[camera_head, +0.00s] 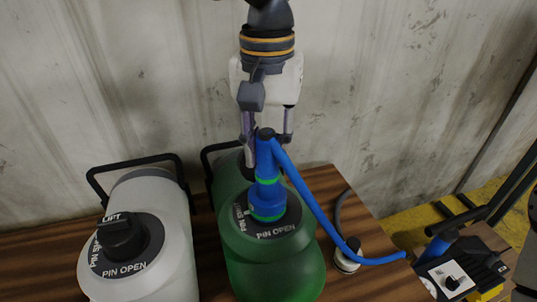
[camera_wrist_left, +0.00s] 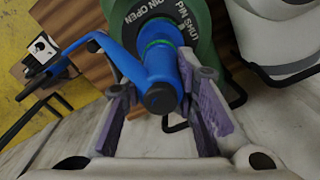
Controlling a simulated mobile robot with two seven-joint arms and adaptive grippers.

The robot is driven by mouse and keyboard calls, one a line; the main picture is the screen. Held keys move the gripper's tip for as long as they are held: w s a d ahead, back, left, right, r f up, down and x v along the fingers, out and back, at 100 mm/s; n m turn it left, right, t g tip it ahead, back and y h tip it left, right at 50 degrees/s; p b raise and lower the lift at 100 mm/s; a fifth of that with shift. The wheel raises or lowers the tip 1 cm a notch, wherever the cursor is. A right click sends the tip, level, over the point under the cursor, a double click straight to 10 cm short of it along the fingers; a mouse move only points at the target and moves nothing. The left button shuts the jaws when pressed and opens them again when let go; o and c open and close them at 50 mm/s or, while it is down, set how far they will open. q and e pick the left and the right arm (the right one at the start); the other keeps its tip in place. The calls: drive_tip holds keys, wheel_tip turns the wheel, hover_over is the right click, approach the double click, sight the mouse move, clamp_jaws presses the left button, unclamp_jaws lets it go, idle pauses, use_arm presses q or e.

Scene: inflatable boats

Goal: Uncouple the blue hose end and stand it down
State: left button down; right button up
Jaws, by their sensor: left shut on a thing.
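The blue hose end (camera_head: 267,170) is an upright blue cylinder with green bands. It stands on the round valve of the green inflated boat part (camera_head: 265,262), whose dark ring (camera_head: 282,229) reads "PIN OPEN". A blue hose (camera_head: 312,200) runs from its top down to the right. My left gripper (camera_head: 267,132) points down from above, its fingers on either side of the upper part of the hose end, shut on it. In the left wrist view the hose end (camera_wrist_left: 160,70) sits between the purple finger pads. My right gripper is not in view.
A white inflated part (camera_head: 165,250) with a black cap (camera_head: 121,236) marked "LIFT" stands to the left. A small white fitting (camera_head: 347,256) is on the wooden table (camera_head: 335,285), near the hose. A wall stands behind.

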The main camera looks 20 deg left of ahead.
sight(267, 131)
use_arm(q)
drive_tip(key=shift+r, duration=0.75)
idle(0.4)
drive_tip(key=shift+r+p, duration=0.45)
drive_tip(key=shift+r, duration=0.9)
drive_tip(key=shift+f, duration=0.1)
